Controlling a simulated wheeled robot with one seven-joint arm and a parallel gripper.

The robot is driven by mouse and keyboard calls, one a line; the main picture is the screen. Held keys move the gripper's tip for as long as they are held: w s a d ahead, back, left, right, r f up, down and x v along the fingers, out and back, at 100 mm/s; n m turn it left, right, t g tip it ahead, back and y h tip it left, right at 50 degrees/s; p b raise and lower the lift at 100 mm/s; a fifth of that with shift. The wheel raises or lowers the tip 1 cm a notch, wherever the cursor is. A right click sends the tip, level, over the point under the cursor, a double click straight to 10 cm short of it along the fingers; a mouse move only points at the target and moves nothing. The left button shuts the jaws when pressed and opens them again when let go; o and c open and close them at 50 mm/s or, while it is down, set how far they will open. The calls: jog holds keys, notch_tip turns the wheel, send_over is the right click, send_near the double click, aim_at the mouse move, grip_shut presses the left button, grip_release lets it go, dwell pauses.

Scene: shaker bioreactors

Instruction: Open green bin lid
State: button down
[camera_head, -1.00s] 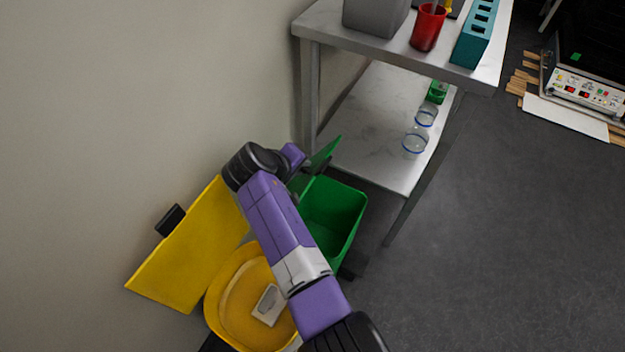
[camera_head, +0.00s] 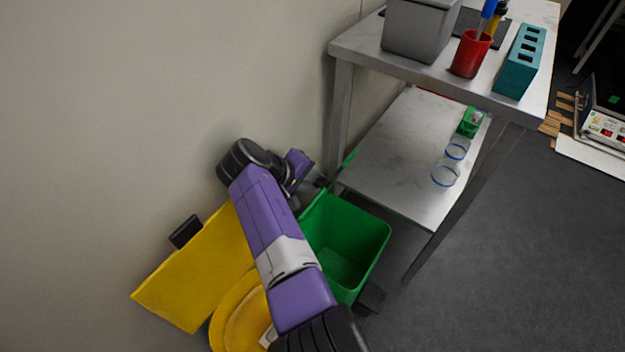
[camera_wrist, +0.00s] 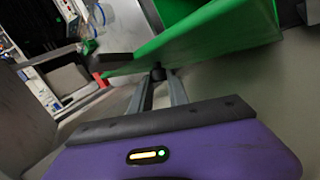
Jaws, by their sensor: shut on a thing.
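The green bin (camera_head: 360,240) stands on the floor, its top open and its empty-looking inside showing. In the wrist view the lid (camera_wrist: 205,38) is a tilted green panel just beyond my fingers. My gripper (camera_head: 316,182) is at the back left of the bin. In the wrist view my gripper (camera_wrist: 162,80) is shut on a small dark part at the lid's edge. The exact contact is hard to see.
A yellow bin (camera_head: 238,312) with its yellow lid (camera_head: 195,275) open stands to the left, partly under my arm. A metal table (camera_head: 400,70) with a lower shelf (camera_head: 400,150) stands close to the right of the green bin. The wall is behind. Open floor (camera_head: 500,260) lies at right.

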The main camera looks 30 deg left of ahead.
jog(key=c, duration=1.3)
grip_release()
jog(key=shift+w, duration=0.1)
jog(key=shift+o, duration=0.2)
jog(key=p+v, duration=0.2)
jog(key=v, duration=0.5)
jog(key=shift+s+r+p, duration=0.15)
jog(key=shift+s+p, duration=0.05)
jog(key=shift+p, duration=0.2)
